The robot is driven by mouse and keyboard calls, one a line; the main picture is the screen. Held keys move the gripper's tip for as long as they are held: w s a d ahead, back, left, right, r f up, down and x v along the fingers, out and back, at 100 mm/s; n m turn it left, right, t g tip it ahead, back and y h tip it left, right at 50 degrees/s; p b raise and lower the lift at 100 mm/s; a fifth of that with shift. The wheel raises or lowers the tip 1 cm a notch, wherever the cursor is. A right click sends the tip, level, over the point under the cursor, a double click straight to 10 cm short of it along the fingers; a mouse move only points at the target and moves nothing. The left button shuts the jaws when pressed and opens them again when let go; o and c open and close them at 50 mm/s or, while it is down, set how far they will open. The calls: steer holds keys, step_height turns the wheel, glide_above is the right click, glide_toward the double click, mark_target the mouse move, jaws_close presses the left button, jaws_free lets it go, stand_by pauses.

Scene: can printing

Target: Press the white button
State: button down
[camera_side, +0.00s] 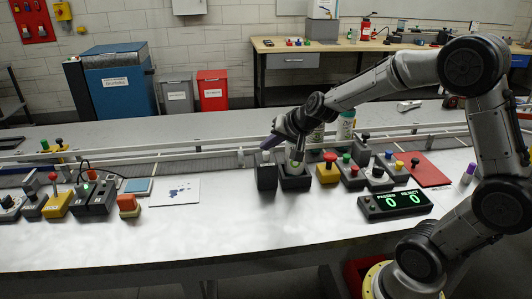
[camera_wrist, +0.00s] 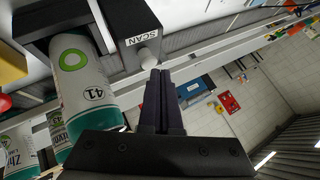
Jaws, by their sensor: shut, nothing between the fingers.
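The white button (camera_wrist: 148,58) sticks out of a dark box (camera_wrist: 130,25) marked SCAN in the wrist view. In the side view, the dark box (camera_side: 266,177) stands on the white table with the white button (camera_side: 266,156) on top. My gripper (camera_wrist: 160,76) is shut and empty, its dark fingers ending close to the button; I cannot tell if they touch it. In the side view, my gripper (camera_side: 268,144) is tilted just above the button. A white and green can (camera_wrist: 85,90) numbered 41 sits beside the box, by a dark holder.
Cans (camera_side: 346,125) stand behind, near the rail. A yellow box with a red knob (camera_side: 328,170) and several control boxes stand to the right. More control boxes are at left. The white table front (camera_side: 180,240) is clear.

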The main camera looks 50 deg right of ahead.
steer(key=shift+f, duration=0.95)
stand_by(1.1)
steer(key=shift+r, duration=1.35)
steer(key=shift+r, duration=0.1)
steer(key=shift+r, duration=2.4)
